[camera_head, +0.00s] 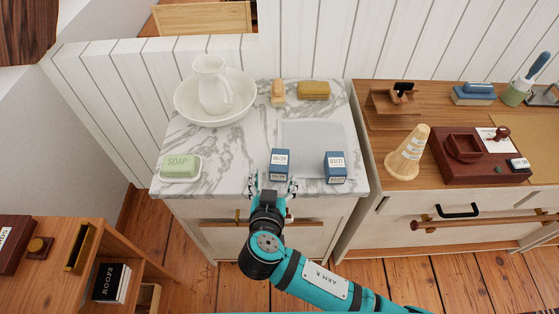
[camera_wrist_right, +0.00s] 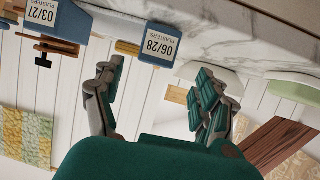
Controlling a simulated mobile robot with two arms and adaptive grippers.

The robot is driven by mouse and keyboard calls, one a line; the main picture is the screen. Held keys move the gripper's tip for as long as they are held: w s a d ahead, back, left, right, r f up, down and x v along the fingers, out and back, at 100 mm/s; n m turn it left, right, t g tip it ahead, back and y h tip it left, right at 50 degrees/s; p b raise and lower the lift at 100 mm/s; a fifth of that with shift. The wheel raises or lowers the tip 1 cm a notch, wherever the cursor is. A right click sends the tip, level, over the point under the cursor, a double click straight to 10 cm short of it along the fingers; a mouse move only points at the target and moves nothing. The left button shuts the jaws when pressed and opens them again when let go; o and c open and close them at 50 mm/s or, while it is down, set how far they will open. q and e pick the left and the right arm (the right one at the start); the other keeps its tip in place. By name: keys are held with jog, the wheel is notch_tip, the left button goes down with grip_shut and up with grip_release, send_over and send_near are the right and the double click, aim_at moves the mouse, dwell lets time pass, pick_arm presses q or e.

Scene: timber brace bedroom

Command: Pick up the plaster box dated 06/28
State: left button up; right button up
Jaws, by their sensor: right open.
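A blue plaster box (camera_head: 281,157) stands near the front edge of the marble top. Its white label reads 06/28 in the right wrist view (camera_wrist_right: 160,46). A similar blue box (camera_head: 335,161) stands to its right, with a label that seems to read 03/27; it also shows in the right wrist view (camera_wrist_right: 48,14). My right gripper (camera_head: 273,184) is open and empty at the front edge, facing the 06/28 box. In the right wrist view its fingers (camera_wrist_right: 158,92) are spread wide, with the box ahead between them and apart from them. My left gripper is not in view.
A grey mat or tray (camera_head: 312,132) lies behind the boxes. Green soap (camera_head: 181,165) sits at the left; a white basin with a pitcher (camera_head: 213,88) stands behind it. A wooden brush (camera_head: 278,93) and a yellow block (camera_head: 314,90) lie at the back. A wooden dresser (camera_head: 385,160) adjoins at right.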

aim_at(279, 163)
jog(key=x, duration=0.2)
jog(key=shift+w+f, duration=0.15)
jog(key=shift+w, duration=0.2)
jog(key=shift+w+d+f, duration=0.1)
jog(key=shift+w, duration=0.35)
jog(key=x, duration=0.1)
jog(key=p+x, duration=0.1)
jog(key=x, duration=0.1)
jog(key=p+x, duration=0.1)
jog(key=shift+w+d, duration=0.2)
jog(key=shift+d, duration=0.15)
jog(key=shift+w+f, duration=0.15)
jog(key=shift+w, duration=0.05)
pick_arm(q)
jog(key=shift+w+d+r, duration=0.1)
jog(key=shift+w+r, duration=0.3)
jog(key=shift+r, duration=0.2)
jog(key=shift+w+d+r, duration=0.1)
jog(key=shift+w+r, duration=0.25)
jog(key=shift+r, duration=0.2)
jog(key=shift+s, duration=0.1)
pick_arm(e)
jog(key=shift+c, duration=0.4)
jog(key=shift+c, duration=1.1)
jog(key=c, duration=0.9)
jog(key=shift+c, duration=0.4)
